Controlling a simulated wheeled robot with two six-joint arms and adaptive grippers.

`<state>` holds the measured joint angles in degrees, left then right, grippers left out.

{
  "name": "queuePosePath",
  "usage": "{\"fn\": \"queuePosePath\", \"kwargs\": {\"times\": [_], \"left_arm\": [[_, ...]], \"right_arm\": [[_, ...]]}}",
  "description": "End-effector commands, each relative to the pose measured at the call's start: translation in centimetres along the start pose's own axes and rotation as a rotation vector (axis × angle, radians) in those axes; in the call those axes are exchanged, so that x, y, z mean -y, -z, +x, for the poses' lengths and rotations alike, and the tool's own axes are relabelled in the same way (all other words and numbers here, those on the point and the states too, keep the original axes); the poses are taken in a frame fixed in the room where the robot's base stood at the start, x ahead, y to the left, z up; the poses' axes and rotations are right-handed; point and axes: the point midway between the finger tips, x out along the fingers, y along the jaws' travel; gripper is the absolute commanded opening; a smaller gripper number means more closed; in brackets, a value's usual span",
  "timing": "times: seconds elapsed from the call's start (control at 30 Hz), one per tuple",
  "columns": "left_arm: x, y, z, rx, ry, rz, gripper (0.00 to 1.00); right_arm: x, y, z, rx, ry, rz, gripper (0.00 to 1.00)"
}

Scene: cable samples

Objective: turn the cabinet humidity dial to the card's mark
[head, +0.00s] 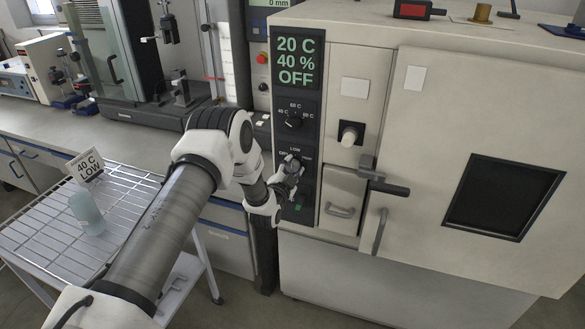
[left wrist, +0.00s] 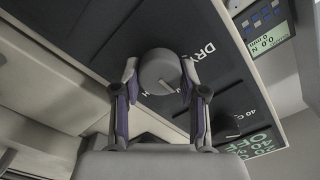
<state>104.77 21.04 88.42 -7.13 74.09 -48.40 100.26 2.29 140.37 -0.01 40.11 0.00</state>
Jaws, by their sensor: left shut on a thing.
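The humidity dial (left wrist: 158,70) is a round grey knob on the cabinet's dark panel. My left gripper (left wrist: 160,84) is shut on it, one finger on each side; a pale line shows on the knob's face, towards the lower right in the left wrist view. DRY is readable beside it there, and the word below is partly hidden. In the head view my left gripper (head: 290,172) covers most of this dial, with LOW printed above. The card (head: 86,166) reads 40 C LOW. The display (head: 296,60) reads 20 C, 40 %, OFF. My right gripper is not in view.
The temperature dial (head: 293,121) is above, on the same panel. A small drawer (head: 343,200), a black latch handle (head: 385,186) and the cabinet door (head: 430,130) are to the right. A wire-rack cart (head: 35,245) with a translucent bottle (head: 86,213) stands at left.

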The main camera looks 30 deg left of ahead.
Motion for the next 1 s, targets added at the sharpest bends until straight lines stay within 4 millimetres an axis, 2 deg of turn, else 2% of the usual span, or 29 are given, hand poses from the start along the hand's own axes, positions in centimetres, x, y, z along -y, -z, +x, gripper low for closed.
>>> {"fn": "queuePosePath", "kwargs": {"times": [0.13,0.17,0.2,0.5,0.63,0.77,1.0], "left_arm": [[0.0,0.1,0.0,-0.002,0.0,0.0,0.07],[0.0,0.1,0.0,-0.002,0.0,-0.001,0.53],[0.0,0.1,0.0,-0.002,0.0,-0.001,0.67],[0.0,0.0,0.0,-0.001,0.0,-0.001,0.67],[0.0,-0.1,-1.0,0.002,-0.001,-0.001,0.67],[0.0,-0.1,-3.7,0.003,-0.002,-0.004,0.67],[-0.1,0.0,-9.7,0.002,-0.002,-0.002,0.67]], "right_arm": [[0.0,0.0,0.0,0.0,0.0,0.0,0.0],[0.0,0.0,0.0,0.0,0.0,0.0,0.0],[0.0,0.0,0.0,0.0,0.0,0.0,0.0],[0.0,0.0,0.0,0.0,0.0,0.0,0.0],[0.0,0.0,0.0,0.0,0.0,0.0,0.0],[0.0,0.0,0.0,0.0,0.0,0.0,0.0],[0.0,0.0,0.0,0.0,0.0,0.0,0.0]]}}
